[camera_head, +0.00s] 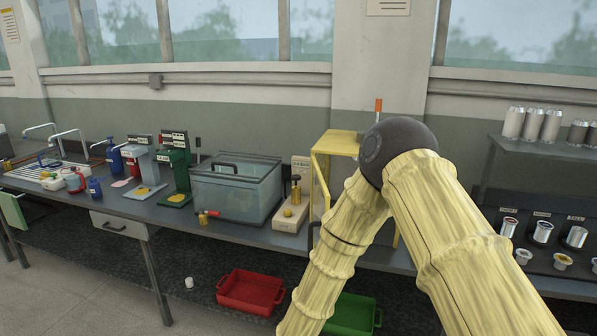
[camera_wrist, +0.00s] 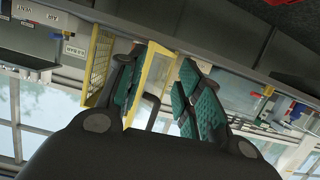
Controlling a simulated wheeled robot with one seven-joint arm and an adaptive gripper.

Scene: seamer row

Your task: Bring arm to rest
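My arm (camera_head: 398,200), in a pale yellow ribbed cover with a dark round elbow joint, is bent upward at the right of the head view. Its lower parts run out of the bottom of the picture, and the gripper does not show there. In the wrist view my gripper (camera_wrist: 162,82) has two fingers with green ribbed pads set apart. Nothing shows held between them. A yellow frame (camera_wrist: 152,88) shows beyond the gap. The wrist view is turned over, with the windows at the bottom.
The bench (camera_head: 150,207) holds a clear lidded tank (camera_head: 235,190), a green seamer (camera_head: 176,172) and a yellow guard frame (camera_head: 322,165) close to my elbow. A can rack (camera_head: 545,150) stands at right. Red (camera_head: 250,292) and green (camera_head: 352,314) crates sit below the bench.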

